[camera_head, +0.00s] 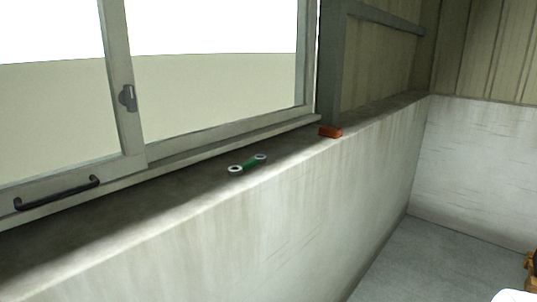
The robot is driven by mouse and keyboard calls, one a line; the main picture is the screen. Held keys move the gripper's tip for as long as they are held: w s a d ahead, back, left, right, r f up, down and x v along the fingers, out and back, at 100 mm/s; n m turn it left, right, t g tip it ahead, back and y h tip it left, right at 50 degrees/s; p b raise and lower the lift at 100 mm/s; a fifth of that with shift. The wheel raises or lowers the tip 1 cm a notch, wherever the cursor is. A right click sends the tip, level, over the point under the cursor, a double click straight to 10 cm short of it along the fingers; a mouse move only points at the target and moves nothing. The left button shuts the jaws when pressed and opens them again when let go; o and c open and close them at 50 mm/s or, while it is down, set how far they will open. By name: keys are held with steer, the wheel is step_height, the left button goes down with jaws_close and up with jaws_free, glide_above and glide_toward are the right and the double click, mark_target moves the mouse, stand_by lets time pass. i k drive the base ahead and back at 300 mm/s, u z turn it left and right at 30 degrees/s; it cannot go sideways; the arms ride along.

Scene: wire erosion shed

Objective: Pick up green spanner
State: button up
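A small spanner (249,164) with a green middle and two pale ring ends lies flat on the ledge below the window. It lies slightly diagonally, close to the ledge's front edge, with nothing touching it. My gripper is not in view.
The concrete ledge (190,189) runs along the window to the far corner. A red-orange block (330,132) lies on it beyond the spanner. The window frame (121,80) has a black handle (57,193) and a latch (127,97). The grey floor (440,265) is mostly clear; partly cut-off objects show at bottom right.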

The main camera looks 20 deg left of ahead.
mark_target(233, 170)
steer(key=u, duration=0.25)
steer(key=i, duration=0.75)
steer(key=u, duration=0.35)
steer(key=k, duration=0.65)
steer(key=u, duration=0.25)
steer(key=i, duration=0.65)
steer(key=z, duration=0.1)
